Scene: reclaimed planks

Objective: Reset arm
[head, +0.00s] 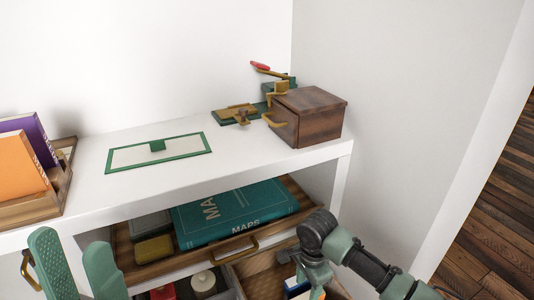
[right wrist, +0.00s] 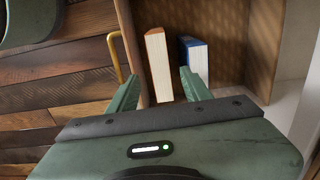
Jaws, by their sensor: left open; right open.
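My left gripper (head: 76,258) is open at the lower left of the head view, its two green fingers pointing up in front of the shelf unit, with nothing between them. My right arm comes in from the lower right of the head view. My right gripper shows in the right wrist view (right wrist: 160,78), its green fingers spread over an open lower drawer. An orange-covered book (right wrist: 158,62) stands beyond and between the fingertips; a blue book (right wrist: 194,54) is beside it. Whether the fingers touch either book cannot be told.
The upper drawer is pulled out and holds a teal MAPS book (head: 232,212). The white top (head: 120,205) carries a green-edged panel (head: 185,151), a wooden box (head: 308,118) and a book holder (head: 35,210) with orange and purple books. A wall stands close at right.

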